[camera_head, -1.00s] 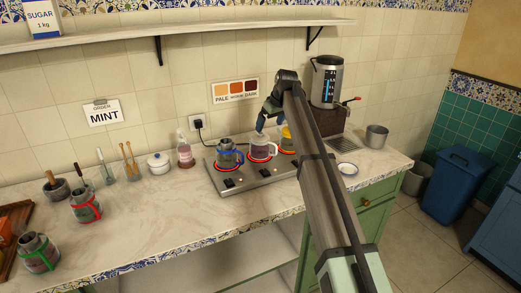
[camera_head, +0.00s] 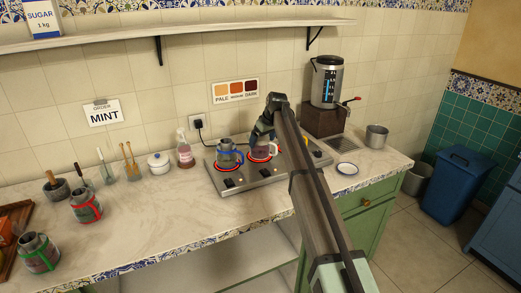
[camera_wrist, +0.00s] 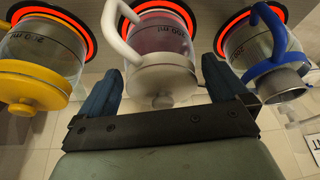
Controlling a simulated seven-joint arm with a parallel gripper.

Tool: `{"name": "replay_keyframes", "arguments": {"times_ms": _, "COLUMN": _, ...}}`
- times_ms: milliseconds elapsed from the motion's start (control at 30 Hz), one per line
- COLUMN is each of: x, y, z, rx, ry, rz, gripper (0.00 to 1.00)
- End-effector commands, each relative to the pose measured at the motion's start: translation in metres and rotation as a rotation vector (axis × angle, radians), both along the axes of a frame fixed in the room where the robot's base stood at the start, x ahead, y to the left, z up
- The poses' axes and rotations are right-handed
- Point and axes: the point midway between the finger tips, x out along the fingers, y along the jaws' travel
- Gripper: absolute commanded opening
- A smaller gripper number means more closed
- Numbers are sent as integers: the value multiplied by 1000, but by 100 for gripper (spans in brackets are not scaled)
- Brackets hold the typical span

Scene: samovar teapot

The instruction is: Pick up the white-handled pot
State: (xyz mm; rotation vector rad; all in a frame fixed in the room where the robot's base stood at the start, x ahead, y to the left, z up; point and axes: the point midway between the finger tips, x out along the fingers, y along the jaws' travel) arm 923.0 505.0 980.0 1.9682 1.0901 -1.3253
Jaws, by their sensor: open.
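The white-handled pot (camera_head: 265,151) sits on a red-glowing ring of the hot plate, between two other pots. In the wrist view the pot (camera_wrist: 160,45) is glass, with a white lid and handle and reddish liquid inside. My gripper (camera_head: 258,133) is at the pot's top and hides part of it in the head view. In the wrist view my gripper's (camera_wrist: 163,72) two blue fingers are open, one on each side of the pot's lid end. Whether they touch it I cannot tell. The pot's handle points toward the upper left there.
A blue-handled pot (camera_head: 228,153) stands close on one side, also in the wrist view (camera_wrist: 260,50). A yellow-handled pot (camera_wrist: 35,65) stands close on the other, mostly hidden behind my arm in the head view.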

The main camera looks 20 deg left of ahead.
Motion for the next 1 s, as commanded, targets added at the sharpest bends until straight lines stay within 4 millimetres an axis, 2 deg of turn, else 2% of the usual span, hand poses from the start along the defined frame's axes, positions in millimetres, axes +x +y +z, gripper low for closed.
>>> {"name": "replay_keyframes", "arguments": {"times_ms": 267, "x": 7, "y": 11, "z": -33, "rx": -1, "ry": 1, "rz": 0, "gripper": 100}}
{"name": "replay_keyframes", "arguments": {"times_ms": 533, "x": 8, "y": 12, "z": -37, "rx": 0, "ry": 0, "rz": 0, "gripper": 100}}
{"name": "replay_keyframes", "arguments": {"times_ms": 1000, "x": 8, "y": 12, "z": -37, "rx": 0, "ry": 0, "rz": 0, "gripper": 56}}
